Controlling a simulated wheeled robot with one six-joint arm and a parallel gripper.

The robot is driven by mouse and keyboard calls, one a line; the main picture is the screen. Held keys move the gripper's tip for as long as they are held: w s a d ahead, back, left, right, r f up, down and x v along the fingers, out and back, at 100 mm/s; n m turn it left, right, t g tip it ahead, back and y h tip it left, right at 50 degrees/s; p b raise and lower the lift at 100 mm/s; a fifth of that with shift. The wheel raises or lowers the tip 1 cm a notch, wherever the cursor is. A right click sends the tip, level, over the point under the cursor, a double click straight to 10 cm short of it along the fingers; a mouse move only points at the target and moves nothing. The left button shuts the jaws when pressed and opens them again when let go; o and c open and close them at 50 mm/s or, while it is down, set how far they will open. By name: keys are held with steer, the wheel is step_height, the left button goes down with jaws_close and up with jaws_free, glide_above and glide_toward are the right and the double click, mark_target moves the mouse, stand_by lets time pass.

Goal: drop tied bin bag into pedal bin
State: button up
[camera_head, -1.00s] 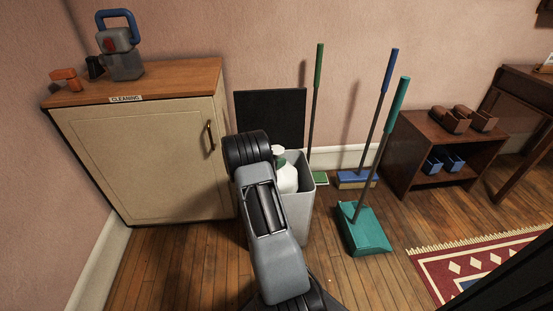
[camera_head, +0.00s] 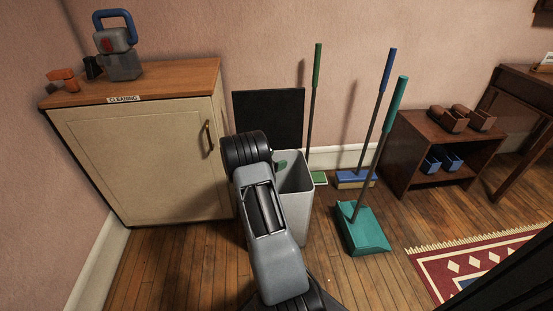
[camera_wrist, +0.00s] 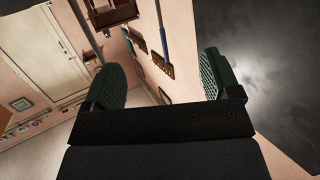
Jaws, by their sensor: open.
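The pedal bin (camera_head: 293,215) is grey and stands against the wall with its black lid (camera_head: 268,118) open. My arm hides its left part. My gripper (camera_wrist: 161,75) is open, with its green finger pads apart and nothing between them in the wrist view. The white bag does not show in either current view; the bottom of the bin is hidden.
A cream cleaning cabinet (camera_head: 150,165) stands to the left. A green brush (camera_head: 319,178), a blue broom (camera_head: 355,179) and a teal dustpan (camera_head: 364,230) stand close to the bin's right. Bare floor lies in front.

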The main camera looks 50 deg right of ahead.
steer(key=s+a+r+p, duration=0.8)
steer(key=s+a+r, duration=0.1)
steer(key=r, duration=0.4)
steer(key=shift+s, duration=0.85)
